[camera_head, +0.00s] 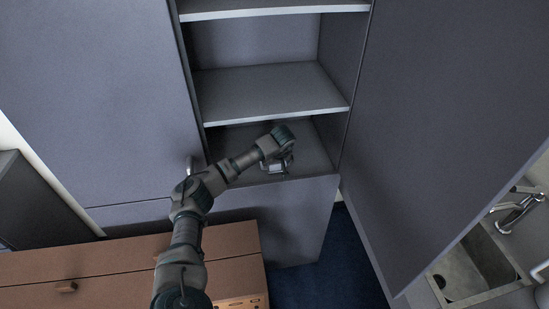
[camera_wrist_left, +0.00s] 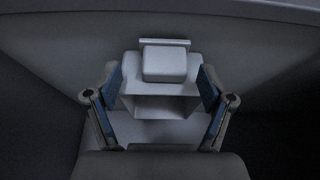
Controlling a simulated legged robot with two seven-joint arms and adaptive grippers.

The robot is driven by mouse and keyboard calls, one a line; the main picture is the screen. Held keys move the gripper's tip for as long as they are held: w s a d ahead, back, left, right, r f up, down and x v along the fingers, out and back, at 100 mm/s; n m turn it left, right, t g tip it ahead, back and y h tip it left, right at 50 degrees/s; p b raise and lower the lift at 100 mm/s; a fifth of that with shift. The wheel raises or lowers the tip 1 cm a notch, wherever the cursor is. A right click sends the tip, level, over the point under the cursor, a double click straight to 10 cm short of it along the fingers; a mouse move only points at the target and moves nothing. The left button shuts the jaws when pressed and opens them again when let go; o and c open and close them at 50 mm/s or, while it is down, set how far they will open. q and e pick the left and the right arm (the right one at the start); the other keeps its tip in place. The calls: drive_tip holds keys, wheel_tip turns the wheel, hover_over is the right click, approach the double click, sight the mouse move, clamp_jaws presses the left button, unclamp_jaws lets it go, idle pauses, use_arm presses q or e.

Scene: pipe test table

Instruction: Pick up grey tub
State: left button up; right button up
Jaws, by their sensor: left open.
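The grey tub (camera_wrist_left: 165,64) is in the left wrist view, a pale boxy shape with a smaller raised block and a thin rim at its far end. It lies between and just beyond the two fingers of my left gripper (camera_wrist_left: 160,100). The fingers have blue pads and stand apart on either side of it. Whether they touch it I cannot tell. In the head view my left gripper (camera_head: 283,165) reaches into the lowest open cupboard compartment, low over its floor. There the wrist and fingers mostly hide the tub. My right gripper is not in view.
The open cupboard has shelves (camera_head: 265,92) above my left gripper and side walls close by. A large open door (camera_head: 450,110) stands at right. A wooden drawer unit (camera_head: 100,265) is at lower left, and a sink (camera_head: 470,270) at lower right.

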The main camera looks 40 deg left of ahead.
use_arm(q)
drive_tip(key=shift+w+a+f, duration=0.15)
drive_tip(key=shift+a+f, duration=0.25)
drive_tip(key=shift+f, duration=0.2)
drive_tip(key=shift+a+f, duration=0.25)
drive_tip(key=shift+a, duration=0.3)
drive_tip(key=shift+d+r, duration=0.25)
drive_tip(key=shift+d, duration=0.3)
drive_tip(key=c, duration=1.2)
drive_tip(key=shift+d+r, duration=0.1)
drive_tip(key=shift+d, duration=0.1)
drive_tip(key=shift+c, duration=0.6)
drive_tip(key=shift+a, duration=0.15)
